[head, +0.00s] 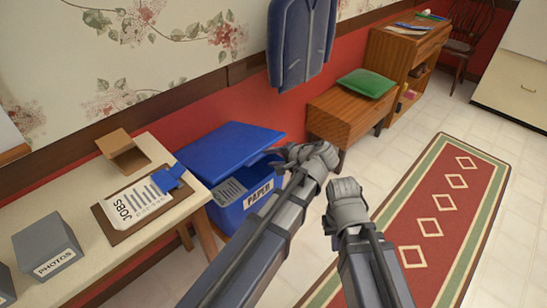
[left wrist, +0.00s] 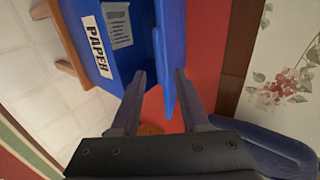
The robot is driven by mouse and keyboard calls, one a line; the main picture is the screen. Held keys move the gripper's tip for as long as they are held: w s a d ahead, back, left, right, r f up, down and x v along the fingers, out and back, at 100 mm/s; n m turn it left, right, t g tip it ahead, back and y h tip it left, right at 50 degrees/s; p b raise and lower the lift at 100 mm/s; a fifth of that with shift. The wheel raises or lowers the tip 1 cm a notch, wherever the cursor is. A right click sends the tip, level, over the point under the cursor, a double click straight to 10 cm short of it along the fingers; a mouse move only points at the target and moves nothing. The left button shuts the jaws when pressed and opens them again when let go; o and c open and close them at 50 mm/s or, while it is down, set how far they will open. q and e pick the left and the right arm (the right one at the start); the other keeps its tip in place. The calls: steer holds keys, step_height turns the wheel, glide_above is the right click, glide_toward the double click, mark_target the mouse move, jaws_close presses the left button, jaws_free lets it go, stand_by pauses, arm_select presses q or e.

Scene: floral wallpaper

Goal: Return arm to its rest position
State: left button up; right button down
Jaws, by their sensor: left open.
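My left gripper (head: 288,153) is at the right side of the blue paper bin (head: 228,213) in the head view. In the left wrist view its two fingers (left wrist: 160,73) are apart. The edge of the bin's blue lid (left wrist: 167,60) shows between them; I cannot tell whether it touches a finger. The lid (head: 228,148) is raised and tilted, and a grey printed sheet (head: 229,191) shows in the bin's opening. My right gripper (head: 346,192) is over the floor to the right of the left arm; its fingertips cannot be made out.
A table (head: 70,185) on the left holds a clipboard with a jobs sheet (head: 138,200), a grey photos box (head: 47,250) and a cardboard box (head: 123,153). A wooden bench (head: 345,118) with a green cushion (head: 367,83) stands behind. A red rug (head: 440,215) covers the floor at right.

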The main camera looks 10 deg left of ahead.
arm_select(q)
steer(key=s+f+n+g+h, duration=0.55)
steer(key=s+f+h, duration=0.35)
steer(key=s, duration=0.4)
steer(key=s+d+m, duration=0.4)
steer(key=s+d, duration=0.3)
steer(key=d, duration=0.5)
step_height(320, 180, up, 14)
steer(key=p, duration=1.4)
steer(key=shift+w+a+n+y, duration=0.2)
steer(key=shift+a+n+y, duration=0.1)
steer(key=shift+a+n, duration=0.05)
steer(key=shift+c, duration=0.2)
